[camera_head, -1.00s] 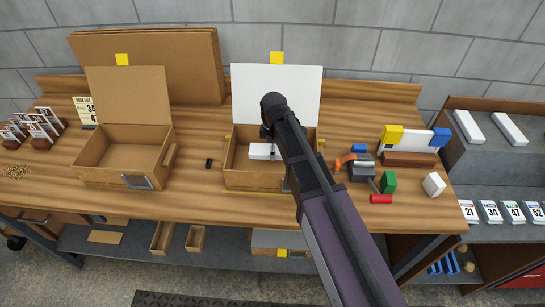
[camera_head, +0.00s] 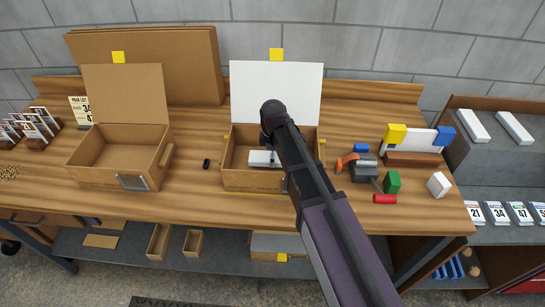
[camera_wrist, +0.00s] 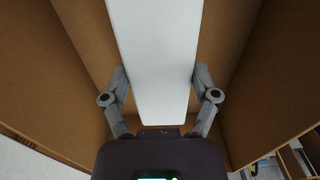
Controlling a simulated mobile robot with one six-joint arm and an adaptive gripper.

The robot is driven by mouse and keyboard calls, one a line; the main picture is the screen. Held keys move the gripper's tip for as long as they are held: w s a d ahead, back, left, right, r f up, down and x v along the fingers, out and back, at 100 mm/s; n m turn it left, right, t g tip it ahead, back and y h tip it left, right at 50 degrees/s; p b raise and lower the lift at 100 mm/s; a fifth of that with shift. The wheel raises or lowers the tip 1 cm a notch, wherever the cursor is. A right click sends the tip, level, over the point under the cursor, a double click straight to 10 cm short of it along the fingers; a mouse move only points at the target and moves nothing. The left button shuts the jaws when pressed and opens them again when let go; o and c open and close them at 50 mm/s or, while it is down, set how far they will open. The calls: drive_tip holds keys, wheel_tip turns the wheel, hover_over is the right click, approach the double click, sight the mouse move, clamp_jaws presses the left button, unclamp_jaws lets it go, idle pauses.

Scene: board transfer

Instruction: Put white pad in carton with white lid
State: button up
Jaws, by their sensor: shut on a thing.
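The carton with the white lid (camera_head: 276,90) stands on the bench, its lid upright at the back. Its brown front wall (camera_head: 250,180) shows in the head view. The white pad (camera_head: 258,158) is inside this carton, partly hidden by my arm in the head view. In the wrist view the pad (camera_wrist: 156,60) lies between the two fingers of my gripper (camera_wrist: 160,90), which is shut on it. Brown carton walls (camera_wrist: 75,60) surround the pad and gripper. I cannot tell whether the pad touches the carton floor.
A second carton (camera_head: 90,165) with a brown lid stands open and empty at left. A small black item (camera_head: 206,164) lies between the cartons. A vise-like tool (camera_head: 364,171), a green block (camera_head: 392,182) and a white block (camera_head: 438,184) sit at right.

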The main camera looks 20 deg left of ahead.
drive_tip(key=shift+f+b, duration=0.65)
drive_tip(key=o, duration=0.8)
drive_tip(key=shift+c, duration=0.2)
drive_tip(key=shift+r, duration=0.2)
wheel_tip(320, 180, up, 13)
drive_tip(key=p, duration=1.3)
idle(0.4)
